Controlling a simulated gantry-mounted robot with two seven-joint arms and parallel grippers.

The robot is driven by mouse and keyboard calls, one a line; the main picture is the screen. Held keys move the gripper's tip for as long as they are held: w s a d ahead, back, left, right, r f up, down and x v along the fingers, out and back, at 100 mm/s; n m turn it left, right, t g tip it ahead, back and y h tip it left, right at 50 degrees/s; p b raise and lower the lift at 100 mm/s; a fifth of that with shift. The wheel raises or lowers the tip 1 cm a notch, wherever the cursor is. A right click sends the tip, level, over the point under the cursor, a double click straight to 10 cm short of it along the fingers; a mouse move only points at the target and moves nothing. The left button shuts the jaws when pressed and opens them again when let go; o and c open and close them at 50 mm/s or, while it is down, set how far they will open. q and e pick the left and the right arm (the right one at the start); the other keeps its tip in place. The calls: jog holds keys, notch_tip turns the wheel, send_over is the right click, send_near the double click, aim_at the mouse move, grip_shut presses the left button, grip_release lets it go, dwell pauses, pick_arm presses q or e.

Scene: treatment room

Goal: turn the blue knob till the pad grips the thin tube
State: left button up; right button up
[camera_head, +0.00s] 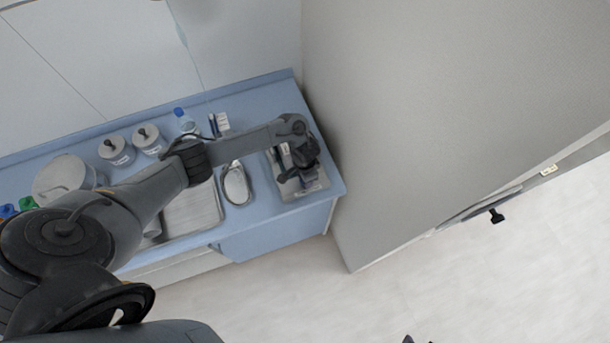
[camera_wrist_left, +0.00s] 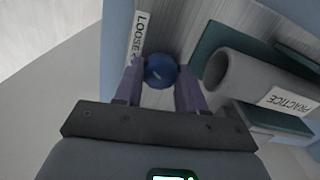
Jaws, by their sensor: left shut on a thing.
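In the left wrist view the round blue knob (camera_wrist_left: 160,68), with a pale mark on its face, sits between the two fingers of my left gripper (camera_wrist_left: 160,82). The fingers are shut on its sides. In the head view my left gripper (camera_head: 299,172) is over the grey device tray (camera_head: 318,187) at the counter's right end and hides the knob. The pad and the thin tube cannot be made out for sure. Small dark tips at the bottom edge of the head view may be my right gripper (camera_head: 418,340); its jaws cannot be judged.
A label reading "LOOSE" (camera_wrist_left: 140,38) is beside the knob. A thick grey cylinder labelled "PRACTICE" (camera_wrist_left: 240,75) lies close right on teal parts. A kidney dish (camera_head: 236,184) and lidded pots (camera_head: 117,150) stand on the blue counter (camera_head: 270,222). A large grey panel (camera_head: 420,120) rises at right.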

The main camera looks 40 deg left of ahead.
pick_arm(q)
jog(key=m, duration=0.4)
jog(key=shift+m, duration=0.3)
jog(key=m, duration=0.2)
jog(key=shift+m, duration=0.4)
jog(key=m, duration=0.2)
jog(key=shift+m, duration=0.4)
jog(key=m+b, duration=0.1)
jog(key=m, duration=0.4)
jog(key=shift+b, duration=0.35)
jog(key=m+b, duration=0.2)
jog(key=m, duration=0.3)
jog(key=shift+f+m+b, duration=0.1)
jog(key=shift+m+b, duration=0.25)
jog(key=shift+m, duration=0.05)
jog(key=m+b, duration=0.4)
jog(key=m, duration=0.2)
jog(key=m+b, duration=0.4)
jog(key=m, duration=0.2)
jog(key=shift+m+b, duration=0.35)
jog(key=shift+m, duration=0.05)
jog(key=m+b, duration=0.2)
jog(key=m, duration=0.2)
jog(key=m+b, duration=0.1)
jog(key=m, duration=0.2)
jog(key=shift+m, duration=0.4)
jog(key=shift+m+b, duration=0.45)
jog(key=shift+m, duration=0.85)
